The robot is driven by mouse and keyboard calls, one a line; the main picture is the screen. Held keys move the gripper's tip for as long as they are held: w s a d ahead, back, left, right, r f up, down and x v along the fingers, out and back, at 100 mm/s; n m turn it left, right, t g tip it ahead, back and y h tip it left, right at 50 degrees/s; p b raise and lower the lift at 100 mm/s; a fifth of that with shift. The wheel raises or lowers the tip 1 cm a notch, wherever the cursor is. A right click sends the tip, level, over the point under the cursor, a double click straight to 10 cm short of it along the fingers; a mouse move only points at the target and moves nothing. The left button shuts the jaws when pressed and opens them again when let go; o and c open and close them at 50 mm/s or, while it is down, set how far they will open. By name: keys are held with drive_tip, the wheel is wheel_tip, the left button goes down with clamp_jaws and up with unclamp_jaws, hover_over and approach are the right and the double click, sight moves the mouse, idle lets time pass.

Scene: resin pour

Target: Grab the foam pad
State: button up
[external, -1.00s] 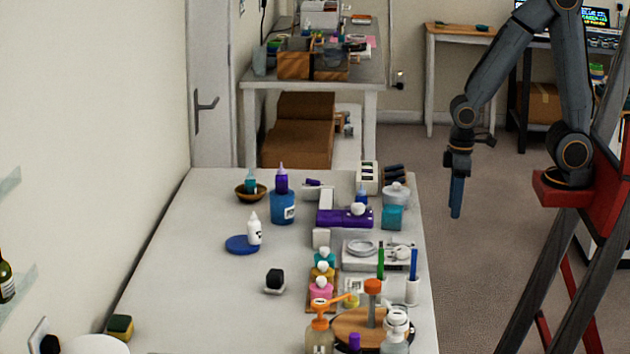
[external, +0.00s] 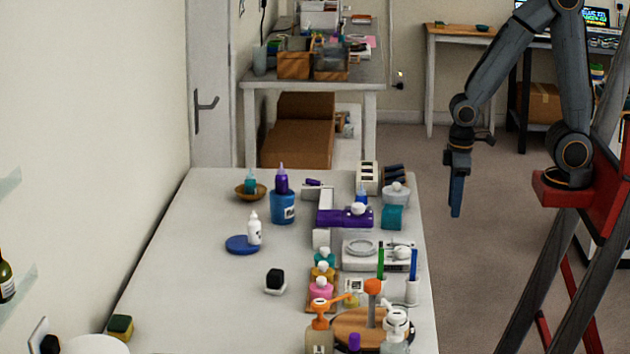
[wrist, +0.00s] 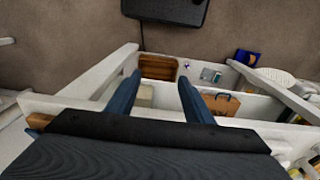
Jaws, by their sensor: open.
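No object is clearly identifiable as the foam pad. A small yellow block with a dark green top (external: 120,327), like a sponge, sits at the near left of the white table (external: 190,260). A black block on a pale base (external: 275,281) sits nearer the middle. A teal block (external: 392,217) stands near the right edge. My gripper (external: 456,212) hangs pointing down over the floor, right of the table and apart from all these blocks. In the wrist view, my gripper (wrist: 160,80) has its two blue fingers spread with nothing between them.
The wrist view shows shelves with a wooden box (wrist: 158,67).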

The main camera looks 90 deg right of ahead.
wheel_tip(320, 180, up, 14)
drive_tip(key=f, duration=0.1)
drive_tip(key=w+a+r+n+y+b, duration=0.1)
drive_tip(key=w+a+n, duration=0.1)
drive_tip(key=w+a, duration=0.35)
drive_tip(key=w+a+r+n, duration=0.1)
drive_tip(key=w+a, duration=0.1)
drive_tip(key=w, duration=0.6)
drive_tip(key=w+a+r+n+y+b, duration=0.1)
drive_tip(key=w+a+r+n, duration=0.15)
drive_tip(key=w, duration=0.45)
drive_tip(key=n+y+b, duration=0.3)
drive_tip(key=n+y, duration=0.1)
drive_tip(key=n, duration=0.6)
approach(275, 272)
wheel_tip(275, 272, up, 3)
drive_tip(key=a, duration=0.2)
drive_tip(key=shift+t, duration=0.4)
drive_tip(key=shift+w+a+f+p, duration=0.1)
drive_tip(key=shift+a+f+p, duration=0.35)
drive_tip(key=shift+f, duration=1.55)
drive_tip(key=shift+a+f+p, duration=0.35)
drive_tip(key=shift+a+f, duration=0.15)
drive_tip(key=shift+f, duration=1.45)
drive_tip(key=shift+w+a+f+p, duration=0.1)
drive_tip(key=shift+a+f+p, duration=0.35)
drive_tip(key=shift+f, duration=1.55)
drive_tip(key=c, duration=1)
drive_tip(key=shift+o, duration=0.2)
